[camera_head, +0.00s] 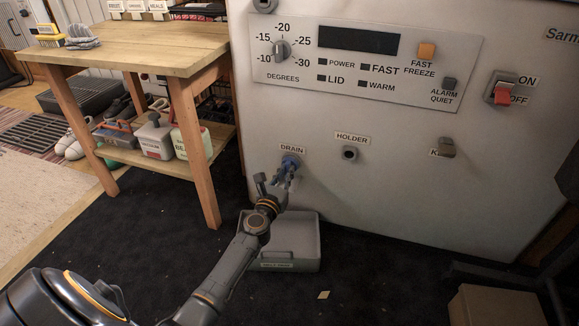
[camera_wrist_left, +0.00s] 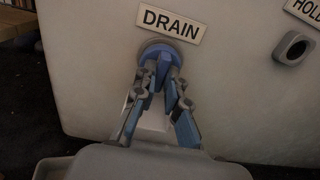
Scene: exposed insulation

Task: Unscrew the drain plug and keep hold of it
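The blue drain plug (camera_head: 290,161) sits in its round fitting under the DRAIN label on the white freezer's front. In the left wrist view the plug (camera_wrist_left: 159,54) shows a raised grip at its middle. My left gripper (camera_head: 284,177) reaches it from below. In the wrist view my left gripper's fingertips (camera_wrist_left: 161,83) close in on both sides of the plug's grip and appear to pinch it. The fingers partly hide the plug's lower edge. My right gripper is not in view.
A grey tray (camera_head: 305,240) lies on the dark floor below the drain. The empty holder socket (camera_head: 349,153) is right of the plug. A wooden workbench (camera_head: 130,50) with containers on its shelf stands left. A cardboard box (camera_head: 495,306) is at lower right.

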